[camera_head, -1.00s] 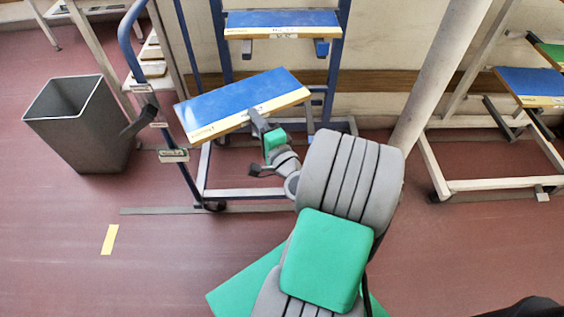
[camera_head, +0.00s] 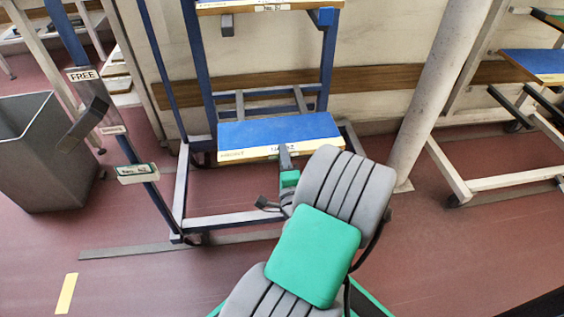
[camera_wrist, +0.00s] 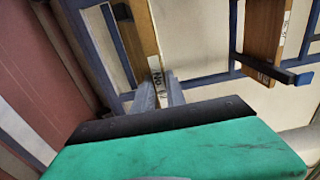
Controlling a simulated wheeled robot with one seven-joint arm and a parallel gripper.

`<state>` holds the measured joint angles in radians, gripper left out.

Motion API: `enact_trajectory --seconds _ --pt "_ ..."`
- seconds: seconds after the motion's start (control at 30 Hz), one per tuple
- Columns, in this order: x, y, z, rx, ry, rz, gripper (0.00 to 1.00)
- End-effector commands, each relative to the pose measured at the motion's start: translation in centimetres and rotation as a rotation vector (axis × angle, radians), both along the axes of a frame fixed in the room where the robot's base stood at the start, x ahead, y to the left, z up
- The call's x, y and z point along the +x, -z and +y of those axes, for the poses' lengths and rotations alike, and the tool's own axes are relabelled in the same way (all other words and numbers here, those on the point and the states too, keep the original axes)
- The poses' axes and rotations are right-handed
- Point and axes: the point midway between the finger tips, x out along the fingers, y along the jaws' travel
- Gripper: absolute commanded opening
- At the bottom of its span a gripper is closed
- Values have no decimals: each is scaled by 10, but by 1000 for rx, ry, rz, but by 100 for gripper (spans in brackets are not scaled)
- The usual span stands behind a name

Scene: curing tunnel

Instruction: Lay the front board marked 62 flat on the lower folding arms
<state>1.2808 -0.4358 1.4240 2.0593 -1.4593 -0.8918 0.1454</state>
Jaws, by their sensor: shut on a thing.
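The held board (camera_head: 270,132) has a blue top and a pale wooden front edge with a label too small to read. My gripper (camera_head: 285,152) is shut on its front edge, right of the middle. The board looks about level, between the posts of the blue rack (camera_head: 330,60). In the wrist view my gripper (camera_wrist: 160,93) grips the wooden board (camera_wrist: 143,38) at a white label, partly readable as "No". Two grey bars (camera_head: 240,103) show behind the board; whether these are the lower folding arms, and whether the board touches any arms, I cannot tell.
Another board (camera_head: 235,6) rests above on the upper arms (camera_head: 322,17). Left stand a blue post with tags (camera_head: 138,172) and a grey bin (camera_head: 40,150). A pale round column (camera_head: 440,90) and another rack (camera_head: 500,182) stand right.

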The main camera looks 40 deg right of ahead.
Motion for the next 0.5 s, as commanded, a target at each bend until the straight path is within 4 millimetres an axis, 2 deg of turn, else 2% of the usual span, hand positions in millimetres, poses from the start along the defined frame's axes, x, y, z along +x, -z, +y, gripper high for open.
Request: enact_trajectory --seconds 0.5 --pt "46 0 -28 0 -8 -1 0"
